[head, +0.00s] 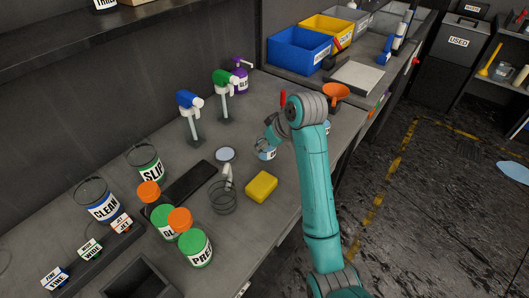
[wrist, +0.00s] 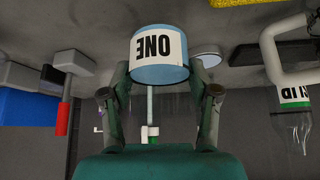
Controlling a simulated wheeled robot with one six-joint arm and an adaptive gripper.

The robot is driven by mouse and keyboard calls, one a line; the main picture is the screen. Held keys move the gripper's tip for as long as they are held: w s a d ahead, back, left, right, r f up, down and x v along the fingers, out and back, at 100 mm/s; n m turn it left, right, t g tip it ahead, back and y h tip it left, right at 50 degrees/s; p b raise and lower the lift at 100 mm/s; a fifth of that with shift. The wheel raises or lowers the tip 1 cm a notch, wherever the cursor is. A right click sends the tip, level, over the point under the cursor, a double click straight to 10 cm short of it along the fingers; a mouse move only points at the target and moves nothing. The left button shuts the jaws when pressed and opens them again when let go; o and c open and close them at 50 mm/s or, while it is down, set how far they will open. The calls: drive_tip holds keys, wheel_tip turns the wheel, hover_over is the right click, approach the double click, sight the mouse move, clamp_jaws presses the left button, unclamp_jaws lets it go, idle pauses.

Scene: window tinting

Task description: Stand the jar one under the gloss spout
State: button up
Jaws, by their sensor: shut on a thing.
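The jar one (wrist: 158,48) is light blue with a white label reading ONE. It shows upside down in the wrist view, between the two fingers of my gripper (wrist: 158,85). In the head view the jar (head: 267,155) is partly hidden beside my gripper (head: 268,145), near the bench surface; I cannot tell whether it touches. Pump spouts with a blue head (head: 189,99), a green head (head: 225,78) and a purple head (head: 240,63) stand toward the back wall. I cannot read which one is gloss.
Labelled jars such as PREP (head: 196,248) crowd the front left. Bare bench lies between the spouts and the gripper.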

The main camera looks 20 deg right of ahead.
sight(266, 152)
drive_tip(key=shift+f, duration=1.8)
drive_tip(key=shift+f, duration=0.15)
drive_tip(key=o, duration=1.2)
